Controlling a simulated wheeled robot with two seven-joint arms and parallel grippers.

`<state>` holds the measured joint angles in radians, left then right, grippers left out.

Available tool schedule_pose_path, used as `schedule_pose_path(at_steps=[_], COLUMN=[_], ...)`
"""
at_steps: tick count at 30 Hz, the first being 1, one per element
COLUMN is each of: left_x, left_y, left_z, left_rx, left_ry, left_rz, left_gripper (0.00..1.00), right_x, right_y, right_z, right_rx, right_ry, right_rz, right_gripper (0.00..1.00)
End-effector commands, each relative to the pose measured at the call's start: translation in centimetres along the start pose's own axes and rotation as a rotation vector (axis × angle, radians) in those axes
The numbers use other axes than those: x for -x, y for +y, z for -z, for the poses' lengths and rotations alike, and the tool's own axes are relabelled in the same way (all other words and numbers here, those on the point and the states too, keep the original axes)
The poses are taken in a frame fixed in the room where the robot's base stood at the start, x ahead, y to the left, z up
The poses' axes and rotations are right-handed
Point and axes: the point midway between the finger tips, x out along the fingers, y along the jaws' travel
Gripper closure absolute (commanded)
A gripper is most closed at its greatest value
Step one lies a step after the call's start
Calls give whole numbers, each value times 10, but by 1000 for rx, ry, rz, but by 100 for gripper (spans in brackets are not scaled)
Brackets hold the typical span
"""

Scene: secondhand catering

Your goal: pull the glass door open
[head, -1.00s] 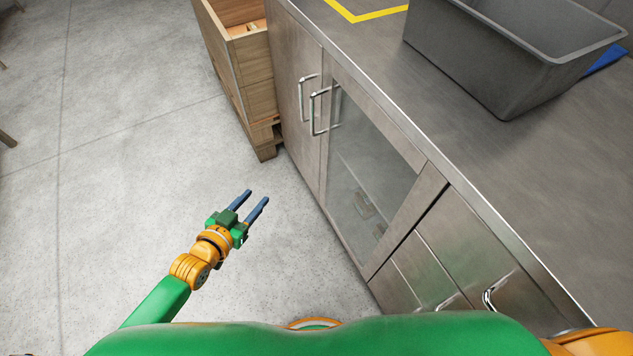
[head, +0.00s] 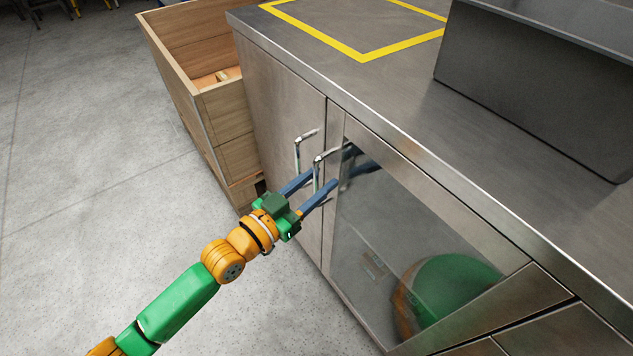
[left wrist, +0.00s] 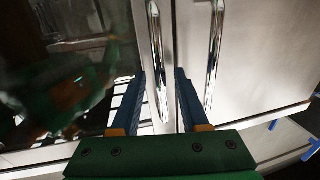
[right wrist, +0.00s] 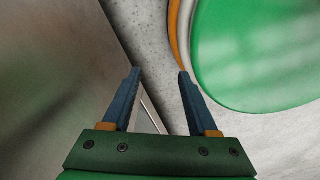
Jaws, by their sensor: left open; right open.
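The glass door (head: 385,235) is a glass pane in a steel frame, on the front of the steel counter, and looks closed. It has an upright chrome bar handle (head: 316,178) near its left edge. My left gripper (head: 323,177) is open at this handle. In the left wrist view, the handle (left wrist: 156,50) runs down between the two blue fingers; I cannot tell whether they touch it. The glass (left wrist: 50,70) fills the left of that view. My right gripper (right wrist: 160,72) is open and empty, and shows only in the right wrist view.
A plain steel door (head: 280,130) with a similar handle (head: 298,152) adjoins on the left; that handle is outside the fingers. A wooden crate (head: 225,130) stands left of the counter. A grey tub (head: 540,95) is on the countertop. The floor (head: 90,190) at left is clear.

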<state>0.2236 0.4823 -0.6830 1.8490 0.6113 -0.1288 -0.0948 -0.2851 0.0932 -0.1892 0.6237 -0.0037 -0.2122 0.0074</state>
Motion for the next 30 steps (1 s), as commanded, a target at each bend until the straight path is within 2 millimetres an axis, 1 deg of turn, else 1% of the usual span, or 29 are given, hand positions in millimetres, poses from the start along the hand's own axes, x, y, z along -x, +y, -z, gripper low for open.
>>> schedule_pose_path(at_steps=[4,5,6,8,9,10,30], left_x=[0,0,0,0,0,0,0], left_y=[0,0,0,0,0,0,0], left_z=[0,0,0,0,0,0,0], left_rx=[0,0,0,0,0,0,0], left_ry=[0,0,0,-1,0,0,-1], left_rz=[0,0,0,1,1,1,1], left_gripper=[55,58,69,85,96,100,100], right_x=[0,0,0,0,0,0,0], right_y=[1,1,1,1,1,1,1], right_z=[-1,-2,-2,-3,-4,-4,-2], right_rx=[0,0,0,0,0,0,0], right_ry=[-1,-2,-3,-4,-5,-6,-3], right_rz=[-2,-2,-2,-2,-2,-2,-2], right_gripper=[41,41,41,41,41,41,41])
